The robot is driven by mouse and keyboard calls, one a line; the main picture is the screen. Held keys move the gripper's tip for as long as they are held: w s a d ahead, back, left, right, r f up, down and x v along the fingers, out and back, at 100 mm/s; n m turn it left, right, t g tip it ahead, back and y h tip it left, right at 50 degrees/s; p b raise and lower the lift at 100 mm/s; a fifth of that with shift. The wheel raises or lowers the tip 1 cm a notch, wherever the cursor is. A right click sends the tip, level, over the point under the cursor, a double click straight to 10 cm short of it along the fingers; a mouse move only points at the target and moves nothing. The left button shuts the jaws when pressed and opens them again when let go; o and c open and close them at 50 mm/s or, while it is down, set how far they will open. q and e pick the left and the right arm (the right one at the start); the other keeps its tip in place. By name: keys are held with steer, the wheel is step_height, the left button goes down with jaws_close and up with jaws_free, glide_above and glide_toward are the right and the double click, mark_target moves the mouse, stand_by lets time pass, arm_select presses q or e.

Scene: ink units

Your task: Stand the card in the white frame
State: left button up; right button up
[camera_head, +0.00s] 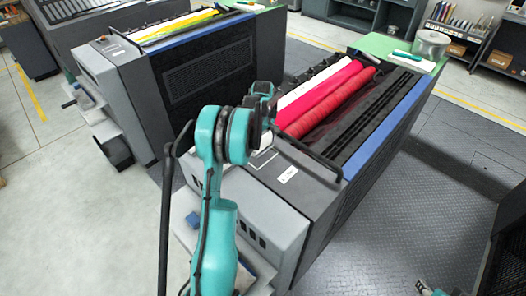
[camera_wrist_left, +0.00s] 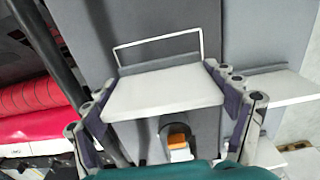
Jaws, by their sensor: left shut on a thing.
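My left gripper (camera_head: 262,100) is above the near end of the middle ink unit, with the arm hiding part of it. In the left wrist view the gripper (camera_wrist_left: 162,95) is shut on the white card (camera_wrist_left: 165,90), its fingers at the card's left and right sides. The white frame (camera_wrist_left: 158,39), a thin wire outline on a grey base strip, is just beyond the card's far edge. I cannot tell whether card and frame touch. A small part of what looks like my right gripper (camera_head: 430,289) shows at the bottom edge; its fingers are unclear.
The middle ink unit (camera_head: 285,205) carries pink and white rollers (camera_head: 330,95) and a raised dark rail. A green top (camera_head: 390,48) at its far end holds a metal tin (camera_head: 431,44). Another unit (camera_head: 205,85) stands at left. Open floor (camera_head: 60,210) lies at left.

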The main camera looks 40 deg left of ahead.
mark_target(263, 149)
arm_select(q)
steer(key=shift+f, duration=2)
steer(key=shift+f+b, duration=0.15)
steer(key=shift+b, duration=0.15)
steer(key=o, duration=1)
